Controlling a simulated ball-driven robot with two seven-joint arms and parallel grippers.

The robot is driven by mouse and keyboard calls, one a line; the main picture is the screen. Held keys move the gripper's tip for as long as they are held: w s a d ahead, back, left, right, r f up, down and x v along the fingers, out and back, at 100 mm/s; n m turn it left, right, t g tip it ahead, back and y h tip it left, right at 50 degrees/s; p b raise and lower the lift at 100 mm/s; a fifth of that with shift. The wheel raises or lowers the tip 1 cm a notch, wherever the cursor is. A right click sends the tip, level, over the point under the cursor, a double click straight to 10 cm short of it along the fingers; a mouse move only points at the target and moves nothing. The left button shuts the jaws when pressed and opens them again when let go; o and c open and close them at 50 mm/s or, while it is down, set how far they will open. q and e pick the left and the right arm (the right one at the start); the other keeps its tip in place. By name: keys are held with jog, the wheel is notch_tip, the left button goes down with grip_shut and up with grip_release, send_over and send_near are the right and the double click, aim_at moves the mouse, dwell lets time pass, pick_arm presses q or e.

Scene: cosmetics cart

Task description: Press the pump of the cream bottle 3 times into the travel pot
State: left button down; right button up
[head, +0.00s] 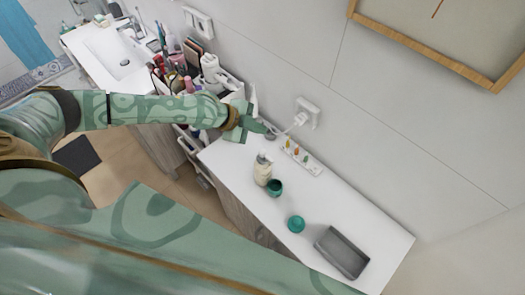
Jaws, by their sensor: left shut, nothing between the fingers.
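The cream bottle (262,174), pale beige with a pump on top, stands upright on the white cart top. A small dark green open pot (275,188), which looks like the travel pot, stands right beside it, below the pump side. A round green piece (296,224), perhaps its lid, lies apart, nearer the cart's front edge. My left gripper (268,130) is shut and empty, above the back left part of the cart top, behind the bottle and apart from it. My right gripper is not in view.
A grey tray (342,252) lies at the right end of the cart. A white strip with several small coloured items (301,158) lies along the wall. A wall socket with a plug (307,114) is behind. Crowded cosmetics (180,65) stand to the left.

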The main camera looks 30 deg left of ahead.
pick_arm(q)
jog(key=b, duration=0.7)
send_near(264, 151)
jog(key=w+d+f, duration=0.1)
jog(key=w+d, duration=0.1)
jog(key=w+d+f, duration=0.1)
jog(key=w, duration=0.1)
jog(key=shift+d+f, duration=0.2)
jog(key=shift+d, duration=0.2)
jog(key=shift+f, duration=0.2)
jog(key=shift+f, duration=0.1)
dwell(0.6)
jog(key=shift+f+b, duration=0.3)
jog(key=shift+b, duration=0.05)
jog(key=shift+s+f+b, duration=0.1)
jog(key=shift+f+b, duration=0.75)
jog(key=shift+f, duration=0.05)
dwell(0.7)
jog(key=shift+r, duration=0.1)
jog(key=shift+r+p, duration=1.1)
jog(key=shift+r, duration=0.15)
